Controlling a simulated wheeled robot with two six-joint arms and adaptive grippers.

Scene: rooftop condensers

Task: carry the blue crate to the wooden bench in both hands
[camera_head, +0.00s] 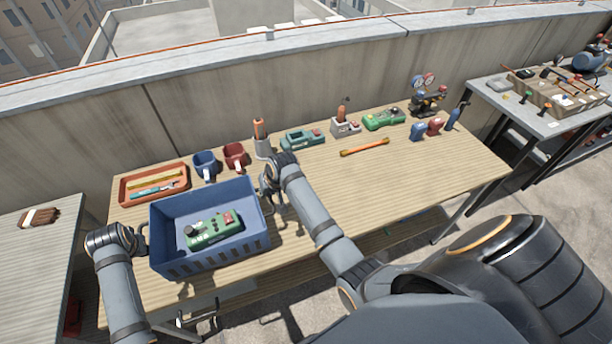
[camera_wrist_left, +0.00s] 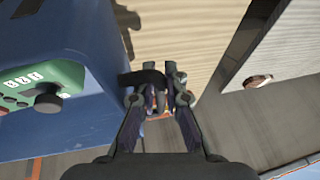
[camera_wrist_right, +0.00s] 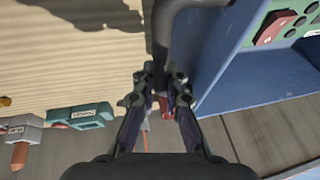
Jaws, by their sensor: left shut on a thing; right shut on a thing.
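The blue crate (camera_head: 262,238) is over the left part of the wooden bench (camera_head: 330,215), in the head view. I cannot tell whether it rests on the bench top or hangs just above it. A green device (camera_head: 214,229) with knobs lies inside it. My left gripper (camera_head: 141,243) is shut on the crate's left side handle; the left wrist view shows the fingers (camera_wrist_left: 158,92) at the dark handle beside the blue wall (camera_wrist_left: 85,110). My right gripper (camera_head: 266,190) is shut on the right side handle; its fingers (camera_wrist_right: 162,90) show by the blue wall (camera_wrist_right: 205,60).
An orange-handled tool (camera_head: 365,147) lies mid-bench, with several instruments along the back. The bench's right front is clear. A grey table (camera_head: 30,270) is at left.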

